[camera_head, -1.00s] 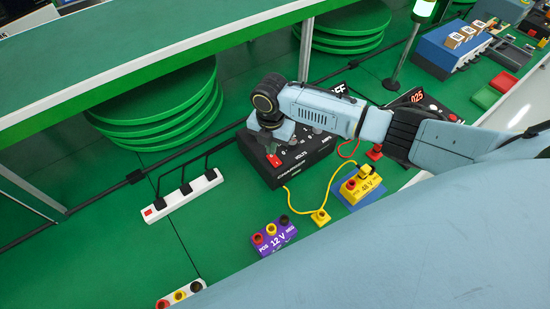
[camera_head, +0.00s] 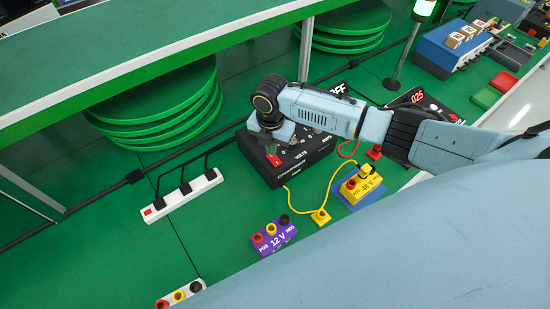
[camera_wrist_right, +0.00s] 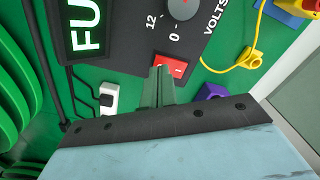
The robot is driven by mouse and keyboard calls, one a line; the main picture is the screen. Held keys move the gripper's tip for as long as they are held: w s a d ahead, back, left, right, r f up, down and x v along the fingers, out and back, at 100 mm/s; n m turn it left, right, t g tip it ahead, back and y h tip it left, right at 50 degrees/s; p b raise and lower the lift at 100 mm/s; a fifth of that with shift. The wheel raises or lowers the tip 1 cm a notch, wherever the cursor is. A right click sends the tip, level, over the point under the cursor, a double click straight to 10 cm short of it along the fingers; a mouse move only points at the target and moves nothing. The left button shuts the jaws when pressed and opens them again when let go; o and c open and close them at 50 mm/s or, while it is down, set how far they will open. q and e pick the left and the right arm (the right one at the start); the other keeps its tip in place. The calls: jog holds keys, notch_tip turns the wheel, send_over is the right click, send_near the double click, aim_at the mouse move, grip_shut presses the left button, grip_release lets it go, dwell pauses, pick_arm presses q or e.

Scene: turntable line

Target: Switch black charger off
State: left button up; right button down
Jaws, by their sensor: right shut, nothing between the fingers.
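The black charger (camera_head: 305,168) stands on the green table, partly covered by my right arm; it also shows in the wrist view (camera_wrist_right: 130,58). Its red rocker switch (camera_head: 273,160) is on the near left corner of its top, and in the wrist view the switch (camera_wrist_right: 176,67) has a white mark. My right gripper (camera_wrist_right: 162,72) is shut and empty, its tips at the edge of the red switch; I cannot tell whether they touch it. A lit green display (camera_wrist_right: 86,28) reads "FU", the rest cut off. My left gripper is not in view.
A white power strip (camera_head: 182,196) lies left of the charger. A purple 12 V battery (camera_head: 274,238) and a yellow 48 V battery (camera_head: 363,186) stand nearer, with a yellow cable (camera_head: 326,197) between. Green discs (camera_head: 165,115) are stacked under the shelf.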

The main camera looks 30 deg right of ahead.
jog(key=shift+f+b, duration=0.4)
jog(key=shift+f, duration=0.3)
notch_tip(320, 180, up, 7)
jog(key=p, duration=0.7)
jog(key=shift+r+p, duration=0.1)
jog(key=shift+p, duration=0.2)
dwell(0.3)
